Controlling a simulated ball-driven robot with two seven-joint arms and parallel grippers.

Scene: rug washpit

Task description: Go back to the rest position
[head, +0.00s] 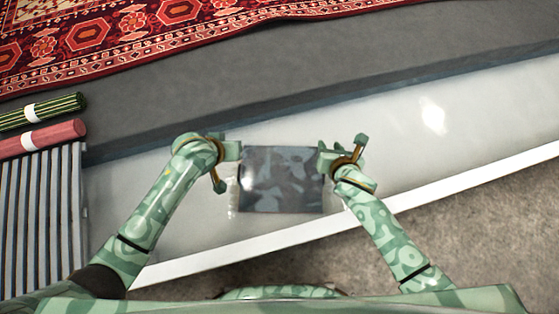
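Both of my arms reach forward in the head view, bent over the pale, glossy strip. My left gripper (226,168) is left of centre, with one finger low and apart from the rest of the hand; it looks open. My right gripper (343,152) is right of centre, its fingers spread. Nothing shows between the fingers of either. A dark, shiny rectangular panel (282,180) with blotchy grey patches lies between the two grippers. I cannot tell whether it touches them or what it is.
A red patterned rug (180,35) lies at the top left on dark grey floor (330,55).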

